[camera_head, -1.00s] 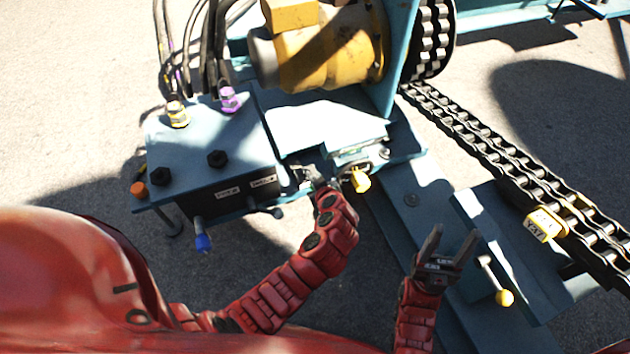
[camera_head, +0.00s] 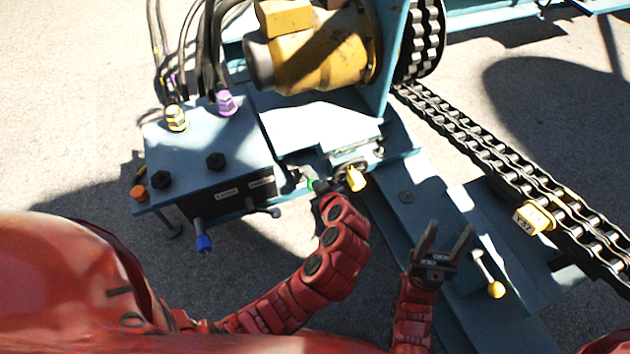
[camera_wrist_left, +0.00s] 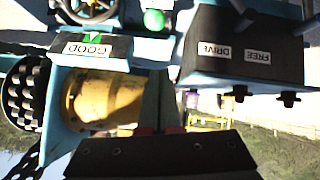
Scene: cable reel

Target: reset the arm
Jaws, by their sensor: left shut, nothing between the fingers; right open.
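My left gripper (camera_head: 316,184) is at the gap between the blue valve block and the machine's plate; its fingers are small and partly hidden by my red wrist. In the left wrist view its dark fingers (camera_wrist_left: 163,108) are together with nothing between them. My right gripper (camera_head: 447,243) is open and empty above the blue beam, left of a yellow-knobbed lever (camera_head: 494,289). The valve block (camera_head: 208,150) bears a blue-tipped lever (camera_head: 203,242) and a dark lever (camera_head: 262,211). A yellow knob (camera_head: 355,178) is just right of my left gripper.
A yellow motor (camera_head: 318,60) and black hoses (camera_head: 208,50) stand behind. The left wrist view shows a "GOOD" label (camera_wrist_left: 87,49) and a green knob (camera_wrist_left: 154,20). Open ground lies at left.

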